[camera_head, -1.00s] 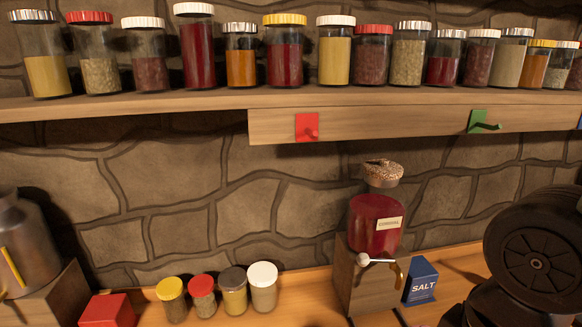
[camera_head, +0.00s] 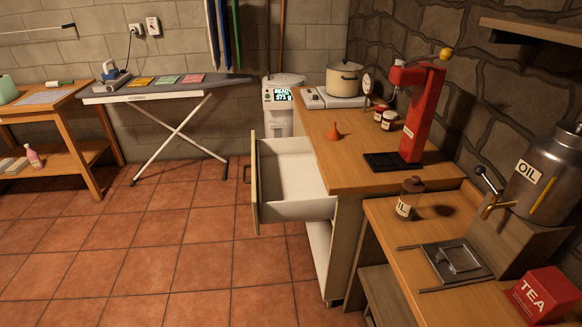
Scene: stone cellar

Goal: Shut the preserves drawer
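An open drawer (camera_head: 290,172) with white inside walls juts out to the left from the wooden counter cabinet (camera_head: 350,160). Its cream front panel (camera_head: 256,180) carries a dark handle (camera_head: 246,173) facing left. The part of the drawer that shows looks empty. No label on it is readable, so I cannot tell from a mark that it is the preserves drawer. Below it a white surface shows at the cabinet's open side. My gripper is not in view.
A tiled floor (camera_head: 150,240) lies clear left of the drawer. An ironing board (camera_head: 165,85) stands behind, with a wooden table (camera_head: 60,110) farther left. On the counter are a red press (camera_head: 417,115), a pot (camera_head: 344,78) and jars (camera_head: 388,120). A lower bench (camera_head: 405,240) stands nearer right.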

